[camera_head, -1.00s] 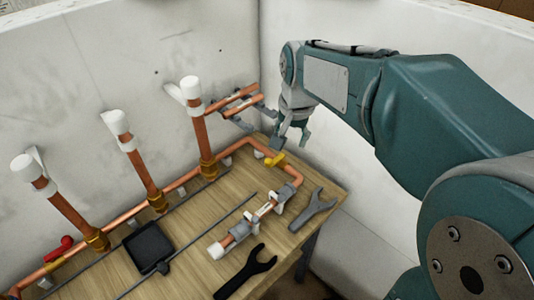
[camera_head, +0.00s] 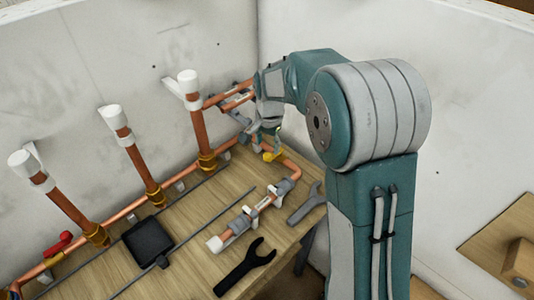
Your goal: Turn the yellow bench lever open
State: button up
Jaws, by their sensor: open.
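The yellow lever (camera_head: 273,156) sits on the copper pipe (camera_head: 292,167) near the back right corner of the wooden bench. My gripper (camera_head: 267,138) hangs just above and behind the lever, close to it. Its fingers are small and partly hidden by the pipes and my own wrist. I see nothing held in it, and I cannot tell whether a finger touches the lever.
A red lever (camera_head: 58,244) is on the pipe at the far left. Upright copper pipes with white caps line the wall. A black tray (camera_head: 147,241), a black wrench (camera_head: 247,267) and a grey wrench (camera_head: 307,204) lie on the bench (camera_head: 208,205).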

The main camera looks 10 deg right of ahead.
aim_at(267, 155)
jog(key=shift+a+f, duration=0.1)
jog(key=shift+f, duration=2.1)
grip_shut()
